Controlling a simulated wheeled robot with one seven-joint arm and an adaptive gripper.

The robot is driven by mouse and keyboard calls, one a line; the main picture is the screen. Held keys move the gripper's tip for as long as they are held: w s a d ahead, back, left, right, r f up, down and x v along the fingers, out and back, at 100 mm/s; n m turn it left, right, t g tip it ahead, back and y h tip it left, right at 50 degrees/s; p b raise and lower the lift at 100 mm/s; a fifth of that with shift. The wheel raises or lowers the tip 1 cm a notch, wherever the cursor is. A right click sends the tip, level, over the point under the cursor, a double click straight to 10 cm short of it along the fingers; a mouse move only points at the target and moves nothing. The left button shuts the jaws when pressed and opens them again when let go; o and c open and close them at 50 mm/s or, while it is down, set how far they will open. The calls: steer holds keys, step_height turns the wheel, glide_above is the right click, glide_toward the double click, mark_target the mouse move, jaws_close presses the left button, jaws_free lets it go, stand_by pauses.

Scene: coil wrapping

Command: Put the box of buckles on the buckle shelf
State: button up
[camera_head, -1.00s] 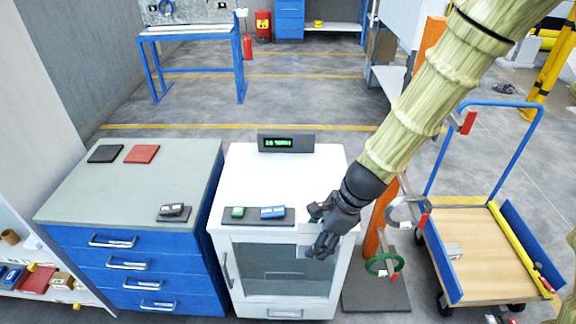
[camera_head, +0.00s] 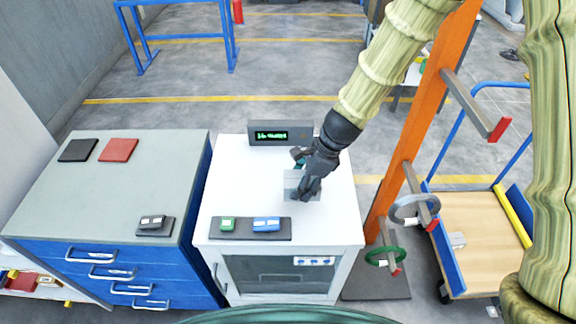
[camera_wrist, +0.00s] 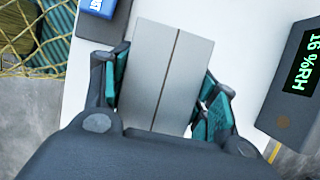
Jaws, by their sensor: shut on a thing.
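A light grey box (camera_head: 295,184) with a dark seam down its middle is held in my gripper (camera_head: 304,178). I take it for the box of buckles. In the wrist view the box (camera_wrist: 165,70) sits between my two teal-padded fingers (camera_wrist: 160,100), which are shut on its sides. It is over the white top of the display cabinet (camera_head: 270,165); I cannot tell whether it touches the top. Its contents are hidden. I cannot tell for certain which shelf is the buckle shelf; a low shelf (camera_head: 45,292) with small items shows at the lower left.
A dark tray (camera_head: 250,236) with a green (camera_head: 228,224) and a blue item (camera_head: 266,224) lies on the cabinet's front. A humidity display (camera_head: 280,134) stands at its back. A blue drawer unit (camera_head: 100,268) is left. An orange post (camera_head: 425,120) with coils and a trolley (camera_head: 480,240) are right.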

steer(key=w+a, duration=0.1)
steer(key=w, duration=0.2)
steer(key=w+a+p, duration=0.1)
steer(key=w, duration=0.2)
steer(key=w+a+p, duration=0.1)
steer(key=w, duration=0.1)
steer(key=shift+w+a+f, duration=0.35)
steer(key=shift+w+f, duration=0.05)
steer(key=shift+f+p, duration=0.9)
steer(key=shift+f, duration=0.85)
steer(key=shift+f, duration=0.1)
steer(key=o, duration=1.3)
steer(key=shift+o, duration=0.4)
